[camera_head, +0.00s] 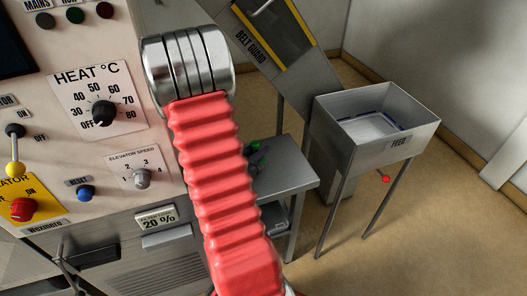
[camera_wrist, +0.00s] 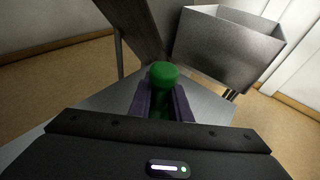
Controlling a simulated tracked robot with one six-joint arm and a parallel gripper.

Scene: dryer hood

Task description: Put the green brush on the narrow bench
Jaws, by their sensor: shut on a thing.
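The green brush (camera_wrist: 163,74) stands out between the two dark purple fingers of my gripper (camera_wrist: 161,98) in the wrist view. Its rounded green end shows; the rest is hidden by the fingers and the gripper body. In the head view, small green parts of the brush (camera_head: 263,145) show just past my red arm, with my gripper (camera_head: 256,158) mostly hidden there. The grey narrow bench (camera_head: 292,172) is behind and below them, and its top (camera_wrist: 105,108) fills the area under the gripper in the wrist view. I cannot tell whether the brush touches it.
A metal feed hopper (camera_head: 400,141) on legs stands right of the bench; it also shows in the wrist view (camera_wrist: 222,50). A sloped chute with a belt guard (camera_head: 270,35) rises behind. The control panel (camera_head: 75,140) is at left. The floor at right is clear.

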